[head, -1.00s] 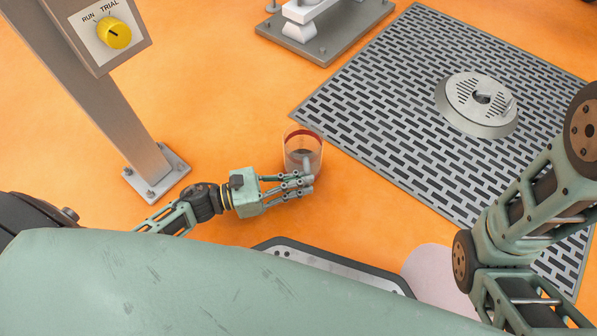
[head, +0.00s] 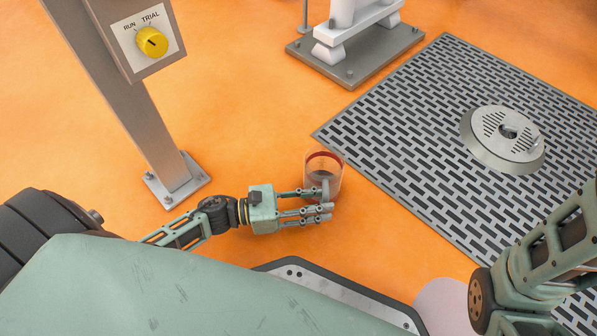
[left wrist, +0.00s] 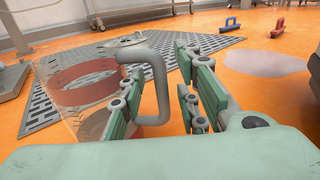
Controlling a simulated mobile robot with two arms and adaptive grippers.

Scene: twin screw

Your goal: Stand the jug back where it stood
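The jug (head: 323,164), clear with a red band inside, stands upright on the orange floor just left of the grating's near corner. In the left wrist view the jug (left wrist: 78,92) fills the left side, its grey-green handle (left wrist: 158,85) toward the middle. My left gripper (head: 328,203) is at the jug's near side, partly covering its lower part. In the left wrist view my left gripper's fingers (left wrist: 160,100) are spread on both sides of the handle, with visible gaps. My right gripper is out of view; only part of that arm shows.
A slotted grey grating (head: 410,130) with a round metal drain cover (head: 503,140) lies to the right. A post with a yellow RUN/TRIAL knob (head: 152,42) stands at left on a bolted foot (head: 178,183). A machine base (head: 355,50) is at the back.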

